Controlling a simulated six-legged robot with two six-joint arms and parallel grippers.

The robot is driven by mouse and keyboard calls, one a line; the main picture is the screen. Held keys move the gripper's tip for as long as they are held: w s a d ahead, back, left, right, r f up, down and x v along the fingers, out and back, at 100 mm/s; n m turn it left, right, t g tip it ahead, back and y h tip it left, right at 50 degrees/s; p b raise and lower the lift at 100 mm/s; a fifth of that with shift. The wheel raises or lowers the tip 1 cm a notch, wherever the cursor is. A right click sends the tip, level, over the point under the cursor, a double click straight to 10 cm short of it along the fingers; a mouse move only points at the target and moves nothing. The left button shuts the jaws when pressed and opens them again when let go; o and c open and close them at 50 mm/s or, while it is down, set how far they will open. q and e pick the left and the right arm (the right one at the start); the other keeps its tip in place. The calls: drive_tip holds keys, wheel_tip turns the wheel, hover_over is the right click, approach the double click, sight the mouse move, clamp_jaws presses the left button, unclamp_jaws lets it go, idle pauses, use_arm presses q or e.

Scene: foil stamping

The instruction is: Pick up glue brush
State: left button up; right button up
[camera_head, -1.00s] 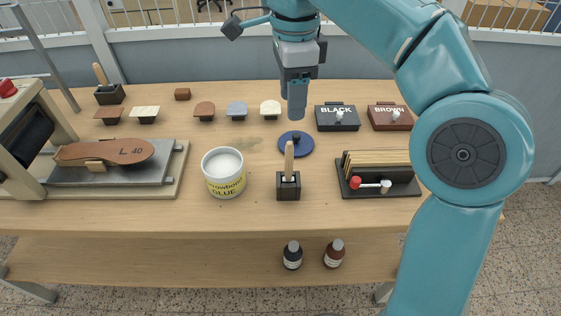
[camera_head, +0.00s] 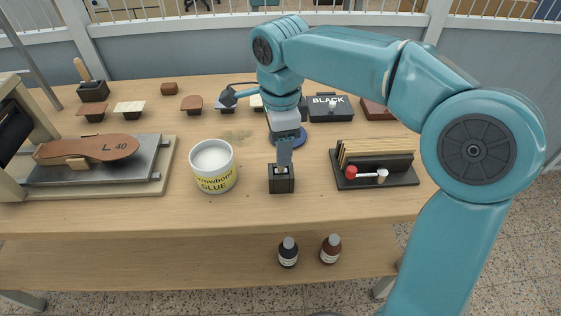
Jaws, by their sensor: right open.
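The glue brush (camera_head: 281,170) stands upright in a small black holder (camera_head: 281,184) near the table's front, just right of the glue tub (camera_head: 213,166). Only a pale bit of the brush shows at the holder's mouth; its wooden handle is hidden by my right gripper. My right gripper (camera_head: 284,158) points down over the holder, with its fingers at the brush handle. It is open; whether the fingers straddle the handle or stand in front of it is hidden. My left gripper is not in view.
A rack with wooden strips (camera_head: 375,177) stands right of the holder. A second brush in a holder (camera_head: 92,91) stands at the back left, behind the press with the sole (camera_head: 88,148). Two bottles (camera_head: 288,252) are on the lower shelf.

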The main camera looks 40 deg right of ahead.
drive_tip(key=shift+d+f, duration=0.1)
drive_tip(key=shift+f, duration=0.55)
drive_tip(key=shift+s, duration=0.1)
clamp_jaws()
drive_tip(key=shift+r, duration=0.1)
wheel_tip(320, 180, up, 20)
drive_tip(key=p, duration=0.5)
